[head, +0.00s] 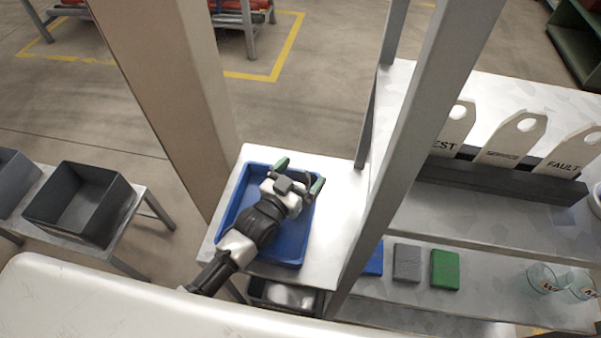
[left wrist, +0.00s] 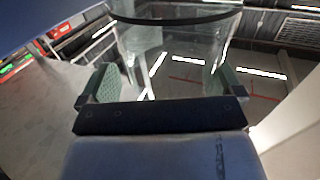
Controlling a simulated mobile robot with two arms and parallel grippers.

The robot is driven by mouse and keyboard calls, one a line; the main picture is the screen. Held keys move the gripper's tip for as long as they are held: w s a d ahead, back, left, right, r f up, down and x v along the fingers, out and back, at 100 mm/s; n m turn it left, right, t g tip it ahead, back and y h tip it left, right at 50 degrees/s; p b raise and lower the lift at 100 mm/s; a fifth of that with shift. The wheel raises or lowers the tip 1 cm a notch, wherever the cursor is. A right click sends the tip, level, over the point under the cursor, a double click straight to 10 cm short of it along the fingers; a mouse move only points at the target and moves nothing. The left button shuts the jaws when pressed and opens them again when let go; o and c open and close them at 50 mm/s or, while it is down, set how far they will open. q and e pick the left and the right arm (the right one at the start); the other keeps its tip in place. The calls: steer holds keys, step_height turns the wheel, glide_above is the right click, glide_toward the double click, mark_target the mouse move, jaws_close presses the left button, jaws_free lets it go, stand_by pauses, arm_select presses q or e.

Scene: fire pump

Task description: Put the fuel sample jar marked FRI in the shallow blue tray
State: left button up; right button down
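The shallow blue tray (head: 232,212) lies on the white surface near the middle of the head view. My left gripper (head: 299,176) is over the tray's far right part, its green-padded fingers wide apart. In the left wrist view a clear glass jar (left wrist: 180,50) with a dark rim fills the space between the fingers (left wrist: 162,85), which appear shut on it. No marking on this jar is readable. Two more glass jars, a left one (head: 541,279) and a right one (head: 580,285), stand on the shelf at right; their labels are too small to read. My right gripper is not in view.
Grey posts (head: 420,130) stand between the tray and the right shelf. Blue, grey (head: 407,262) and green (head: 445,268) blocks lie on that shelf. Upright tags, one reading FAULT (head: 568,152), stand behind. A dark open bin (head: 80,203) is on the left table.

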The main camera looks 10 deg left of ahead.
arm_select(q)
steer(key=r+v, duration=0.1)
steer(key=v, duration=0.6)
steer(key=shift+s+b, duration=0.2)
steer(key=shift+b, duration=0.15)
steer(key=shift+a+r, duration=0.1)
steer(key=shift+r, duration=0.1)
